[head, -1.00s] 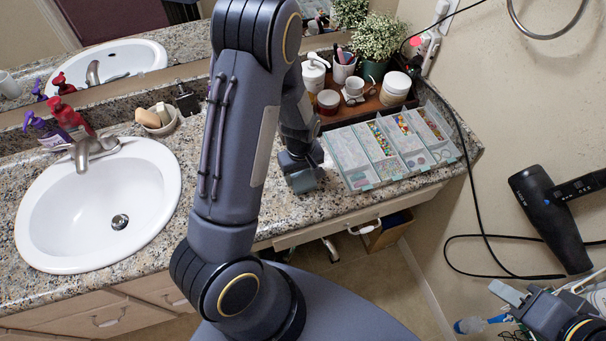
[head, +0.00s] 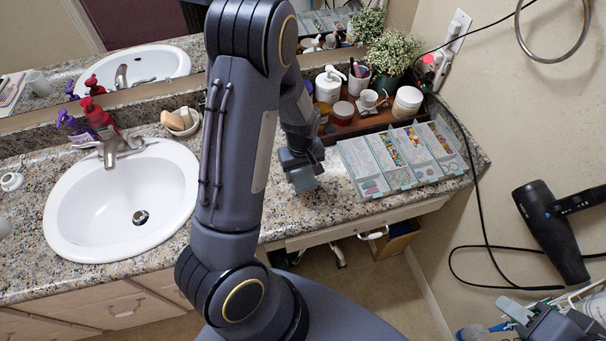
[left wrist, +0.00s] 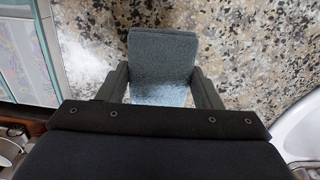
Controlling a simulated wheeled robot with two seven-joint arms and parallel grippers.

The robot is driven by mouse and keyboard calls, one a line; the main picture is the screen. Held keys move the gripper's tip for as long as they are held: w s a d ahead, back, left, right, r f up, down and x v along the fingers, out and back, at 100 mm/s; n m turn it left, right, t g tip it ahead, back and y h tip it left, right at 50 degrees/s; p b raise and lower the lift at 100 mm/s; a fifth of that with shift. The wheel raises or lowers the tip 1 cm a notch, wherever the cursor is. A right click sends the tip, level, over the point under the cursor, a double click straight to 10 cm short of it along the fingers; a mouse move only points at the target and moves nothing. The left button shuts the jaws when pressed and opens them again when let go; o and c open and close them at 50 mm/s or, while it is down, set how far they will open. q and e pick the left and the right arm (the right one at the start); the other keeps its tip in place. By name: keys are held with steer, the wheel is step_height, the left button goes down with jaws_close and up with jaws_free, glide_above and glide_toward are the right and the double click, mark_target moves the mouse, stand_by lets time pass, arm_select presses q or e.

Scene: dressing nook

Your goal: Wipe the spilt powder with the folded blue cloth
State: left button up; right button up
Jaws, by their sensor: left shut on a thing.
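My left gripper (left wrist: 163,92) is shut on the folded blue cloth (left wrist: 160,68), which sticks out between its fingers just over or on the speckled counter. In the head view, the left gripper (head: 302,172) is at the counter's middle, left of the compartment tray, with the cloth (head: 304,183) small at its tip. A whitish patch, seemingly the spilt powder (left wrist: 80,58), lies on the counter left of the cloth in the left wrist view. Whether the cloth touches the counter is unclear. My right gripper (head: 517,312) is at the lower right, its jaws not clear.
The compartment tray (head: 372,190) of beads stands right of my left gripper. Behind it is a brown tray (head: 372,122) with jars and a pump bottle. The sink (head: 75,230) is at the left. A hair dryer (head: 550,230) hangs on the right wall.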

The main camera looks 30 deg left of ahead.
arm_select(q)
steer(key=shift+r+p, duration=0.65)
steer(key=shift+r, duration=0.5)
